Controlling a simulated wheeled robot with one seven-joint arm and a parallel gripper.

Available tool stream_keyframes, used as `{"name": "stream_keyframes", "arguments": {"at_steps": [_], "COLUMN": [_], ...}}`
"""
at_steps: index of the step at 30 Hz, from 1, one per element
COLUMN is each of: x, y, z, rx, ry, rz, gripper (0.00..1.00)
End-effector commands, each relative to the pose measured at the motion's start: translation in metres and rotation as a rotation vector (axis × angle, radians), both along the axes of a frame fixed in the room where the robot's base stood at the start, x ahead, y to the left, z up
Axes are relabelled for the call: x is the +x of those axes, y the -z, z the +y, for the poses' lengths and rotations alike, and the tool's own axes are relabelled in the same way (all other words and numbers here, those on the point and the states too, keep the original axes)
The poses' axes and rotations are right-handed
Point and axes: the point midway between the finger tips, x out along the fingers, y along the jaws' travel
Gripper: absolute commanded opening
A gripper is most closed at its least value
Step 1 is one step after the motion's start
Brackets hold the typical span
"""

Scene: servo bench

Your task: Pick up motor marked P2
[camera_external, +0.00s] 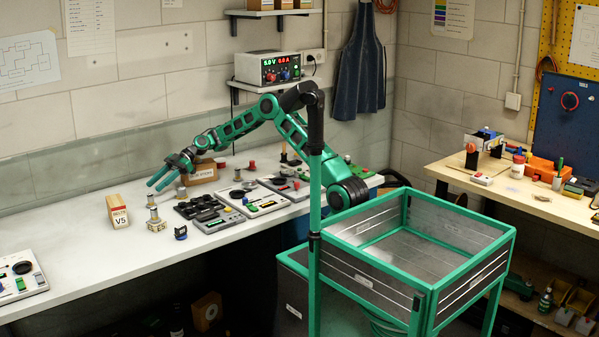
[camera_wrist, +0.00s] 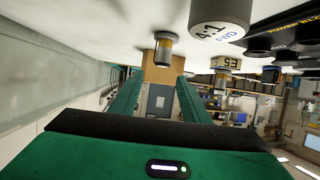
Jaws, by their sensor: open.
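My gripper (camera_external: 157,184) is open and empty above the white bench, its fingers pointing left. In the wrist view its two green fingers (camera_wrist: 157,82) are spread apart. The wrist view looks upside down, with the bench top at the top. I cannot read P2 on any part. A small metal motor (camera_wrist: 165,48) stands just beyond the fingers in the wrist view. A yellowish block marked something like E6 (camera_wrist: 227,63) shows to its right; the external view shows a motor on a marked block (camera_external: 156,221). Another small motor (camera_external: 182,194) stands below the gripper.
A tan box marked V5 (camera_external: 118,211) stands left on the bench, and a small blue-black part (camera_external: 181,233) near the front. A cardboard box (camera_external: 202,173) and control panels (camera_external: 252,199) lie right.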

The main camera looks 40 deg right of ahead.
Motion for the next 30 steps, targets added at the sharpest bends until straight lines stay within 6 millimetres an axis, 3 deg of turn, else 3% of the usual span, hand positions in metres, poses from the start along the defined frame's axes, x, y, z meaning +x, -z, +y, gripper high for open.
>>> {"name": "stream_keyframes", "arguments": {"at_steps": [9,18,27,30], "x": [-0.001,-0.008,-0.008,-0.008], "y": [0.026,0.042,0.045,0.045], "z": [0.0,0.04,0.045,0.046], "rx": [-0.001,-0.001,-0.001,-0.001], "ry": [-0.001,-0.002,0.0,0.0], "rz": [0.002,0.001,0.001,0.001], "gripper": [0.43,0.43,0.43,0.19]}}
